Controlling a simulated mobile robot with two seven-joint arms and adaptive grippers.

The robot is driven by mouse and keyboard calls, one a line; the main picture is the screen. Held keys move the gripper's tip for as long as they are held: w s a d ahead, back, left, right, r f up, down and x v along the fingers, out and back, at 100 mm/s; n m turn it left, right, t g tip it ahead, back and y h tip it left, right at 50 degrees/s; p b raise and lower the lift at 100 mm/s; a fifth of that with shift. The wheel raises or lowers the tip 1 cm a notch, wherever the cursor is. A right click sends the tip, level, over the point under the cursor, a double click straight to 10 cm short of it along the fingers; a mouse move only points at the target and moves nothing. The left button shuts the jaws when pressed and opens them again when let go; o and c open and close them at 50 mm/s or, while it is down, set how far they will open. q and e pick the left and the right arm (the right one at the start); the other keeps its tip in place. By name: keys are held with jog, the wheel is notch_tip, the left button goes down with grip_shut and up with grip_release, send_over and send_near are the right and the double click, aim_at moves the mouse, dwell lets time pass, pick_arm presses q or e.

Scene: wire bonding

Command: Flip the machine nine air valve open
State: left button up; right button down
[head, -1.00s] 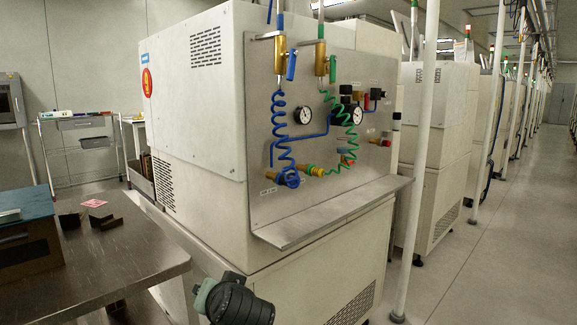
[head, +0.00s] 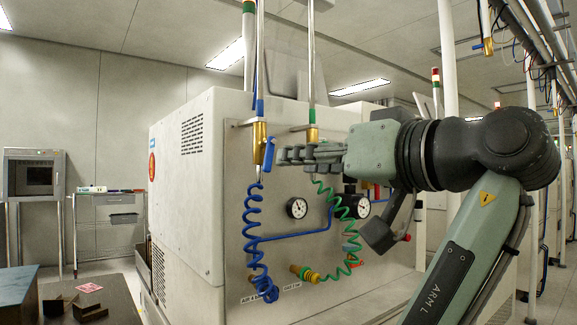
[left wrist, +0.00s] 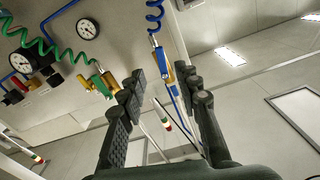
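A brass valve with a blue lever (head: 268,154) hangs on a pipe at the upper left of the steel panel (head: 325,250), above a blue coiled hose. The lever hangs down alongside the valve body. A second brass valve (head: 312,135) with a green coil stands to its right, partly hidden behind my left gripper (head: 284,155). That gripper is open and level, its fingertips just right of the blue lever. In the left wrist view the blue lever (left wrist: 161,62) shows between the open fingers (left wrist: 162,80); contact cannot be told. My right gripper is out of view.
Gauges (head: 297,208) and a blue coiled hose (head: 256,240) sit on the panel below the valves. Vertical pipes run up from the valves. A dark table (head: 120,300) is at lower left, and a cart (head: 108,235) stands behind.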

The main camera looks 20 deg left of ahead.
aim_at(270, 163)
pick_arm(q)
jog(key=x, duration=0.7)
jog(key=shift+a+f, duration=0.1)
jog(key=shift+s, duration=0.1)
grip_shut()
